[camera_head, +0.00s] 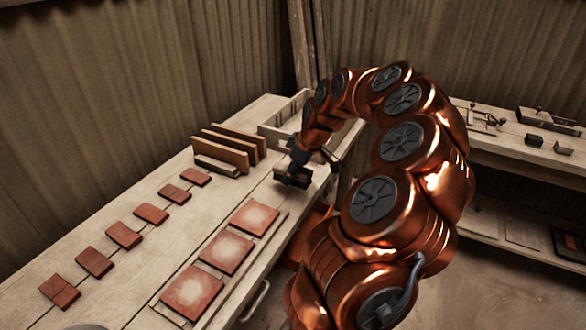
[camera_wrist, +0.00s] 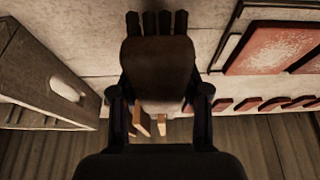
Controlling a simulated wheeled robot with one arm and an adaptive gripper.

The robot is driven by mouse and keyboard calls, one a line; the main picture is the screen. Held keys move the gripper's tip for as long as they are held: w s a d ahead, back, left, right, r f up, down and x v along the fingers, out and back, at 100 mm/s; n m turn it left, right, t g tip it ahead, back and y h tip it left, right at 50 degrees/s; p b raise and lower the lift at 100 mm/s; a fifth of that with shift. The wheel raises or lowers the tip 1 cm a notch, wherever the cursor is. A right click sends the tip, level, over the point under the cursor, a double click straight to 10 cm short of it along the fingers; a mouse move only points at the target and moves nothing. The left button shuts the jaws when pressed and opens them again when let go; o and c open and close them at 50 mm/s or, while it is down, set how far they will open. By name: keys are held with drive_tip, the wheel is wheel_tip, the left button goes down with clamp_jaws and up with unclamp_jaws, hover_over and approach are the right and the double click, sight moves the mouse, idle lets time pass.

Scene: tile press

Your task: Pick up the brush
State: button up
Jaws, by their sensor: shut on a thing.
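The brush is a dark brown block (camera_wrist: 160,65) with several dark tufts (camera_wrist: 157,22) along its upper end in the wrist view. My gripper (camera_wrist: 160,98) is shut on it, with one black finger at each side. In the head view my gripper (camera_head: 297,167) points down over the bench, at the far end of the row of large tiles. The brush (camera_head: 291,181) shows there as a small dark shape under the fingers. I cannot tell whether it touches the bench top or hangs just above it.
Large dusted red tiles (camera_head: 227,252) lie on the bench (camera_head: 120,215) near its front edge. Several small red tiles (camera_head: 123,235) lie in a row behind. Upright wooden boards (camera_head: 232,149) and an open wooden box (camera_head: 283,128) stand near my gripper. A second bench (camera_head: 500,140) is right.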

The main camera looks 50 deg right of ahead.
drive_tip(key=s+a, duration=0.2)
drive_tip(key=s+a+b, duration=0.1)
drive_tip(key=s+a, duration=0.1)
drive_tip(key=a, duration=0.1)
drive_tip(key=s+a+r+b, duration=0.1)
drive_tip(key=s+a, duration=0.1)
drive_tip(key=shift+s+a, duration=0.2)
drive_tip(key=shift+s, duration=0.2)
